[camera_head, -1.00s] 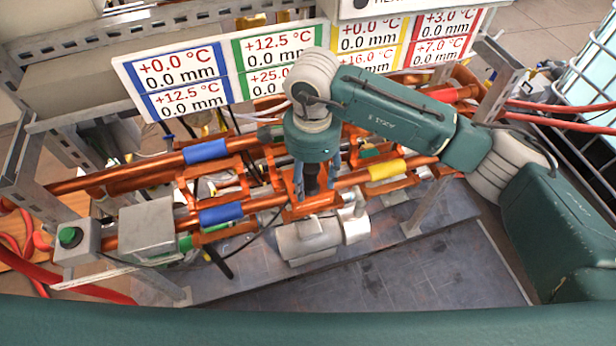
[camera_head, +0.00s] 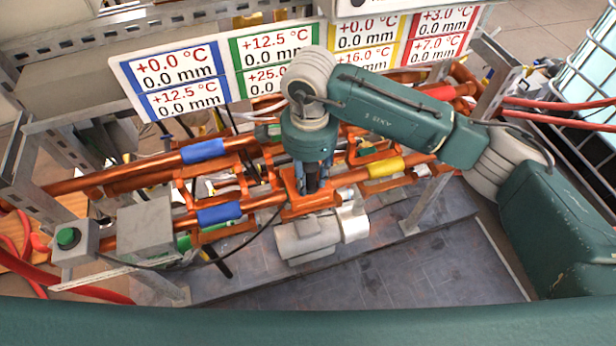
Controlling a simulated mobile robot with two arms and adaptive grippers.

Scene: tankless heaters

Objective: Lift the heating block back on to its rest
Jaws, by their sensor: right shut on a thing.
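My right gripper (camera_head: 311,188) points down in the middle of the pipe rack. It is shut on a dark part, mostly hidden between its fingers, inside an orange bracket (camera_head: 312,208) on the front copper pipe. Which part is the heating block is hard to tell; the orange bracket piece around the fingertips may be it. A grey metal cylinder-like body (camera_head: 305,238) sits just below and in front of this bracket. The rest under the block is hidden by the gripper and bracket. My left gripper is not in view.
Copper pipes with blue (camera_head: 220,214) and yellow (camera_head: 385,167) bands run on both sides of the gripper. A sign panel (camera_head: 228,62) stands behind. A grey box with a green button (camera_head: 68,238) is at left. The grey floor plate (camera_head: 440,262) in front is mostly clear.

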